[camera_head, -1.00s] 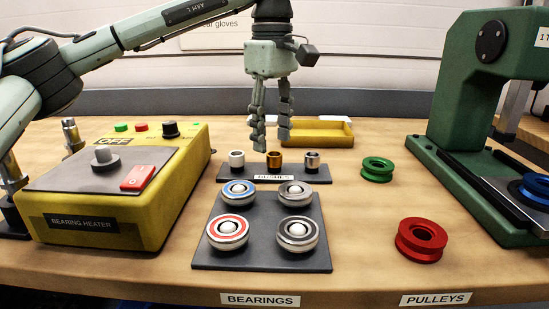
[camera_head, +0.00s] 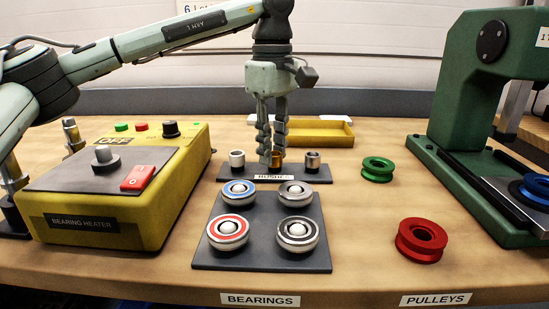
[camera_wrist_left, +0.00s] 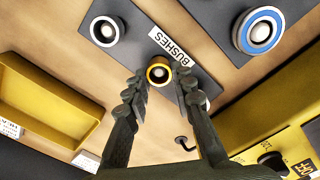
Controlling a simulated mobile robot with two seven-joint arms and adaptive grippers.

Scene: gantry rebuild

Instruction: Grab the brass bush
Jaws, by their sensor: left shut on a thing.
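The brass bush (camera_head: 276,160) stands on the dark bushes board (camera_head: 225,173), between a white bush (camera_head: 236,159) and a steel bush (camera_head: 312,159). My left gripper (camera_head: 271,160) points down over the board and is shut on the brass bush, hiding part of it in the head view. In the left wrist view the brass bush (camera_wrist_left: 158,72) shows as a gold ring between the fingertips of the left gripper (camera_wrist_left: 160,82). My right gripper is not in view.
A bearings board (camera_head: 262,261) with several bearings lies in front. The yellow bearing heater (camera_head: 170,215) is left. Green (camera_head: 377,168) and red (camera_head: 420,240) pulleys lie right, before the green press (camera_head: 447,120). A yellow tray (camera_head: 322,141) lies behind.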

